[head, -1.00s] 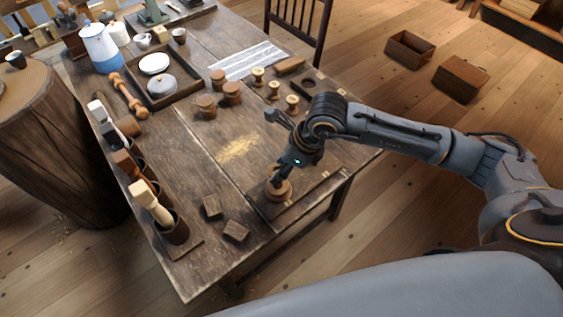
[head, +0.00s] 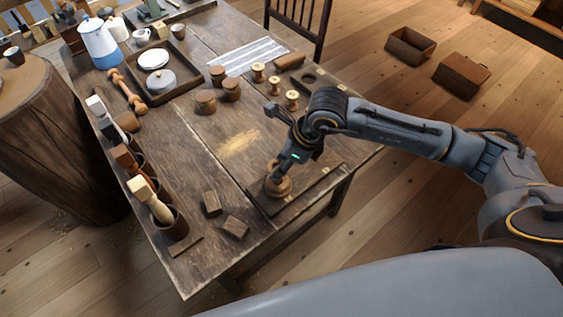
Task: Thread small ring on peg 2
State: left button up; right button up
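My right gripper (head: 280,173) points down at the near right part of the table, its fingertips at a round, stepped brown wooden piece (head: 278,190). This piece stands at the left part of a dark flat board (head: 318,187). The fingers are small and dark, so I cannot tell whether they are closed on it. I cannot make out a separate small ring or which peg is peg 2; the gripper and forearm cover part of this area. My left gripper is out of view.
Pale spools (head: 292,98) and brown round blocks (head: 205,102) stand farther back on the table (head: 190,150). Mallets in cups (head: 160,212) line the left edge. The table centre is clear.

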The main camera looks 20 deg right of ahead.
jog(key=shift+b, duration=0.3)
dwell(0.5)
jog(key=shift+f+b, duration=1.2)
jog(key=shift+b, duration=0.05)
dwell(0.7)
jog(key=shift+f+b, duration=0.3)
jog(key=shift+b, duration=0.05)
jog(key=shift+f+b, duration=0.25)
jog(key=shift+b, duration=0.05)
jog(key=o, duration=0.9)
jog(key=o, duration=0.5)
jog(key=shift+o, duration=0.2)
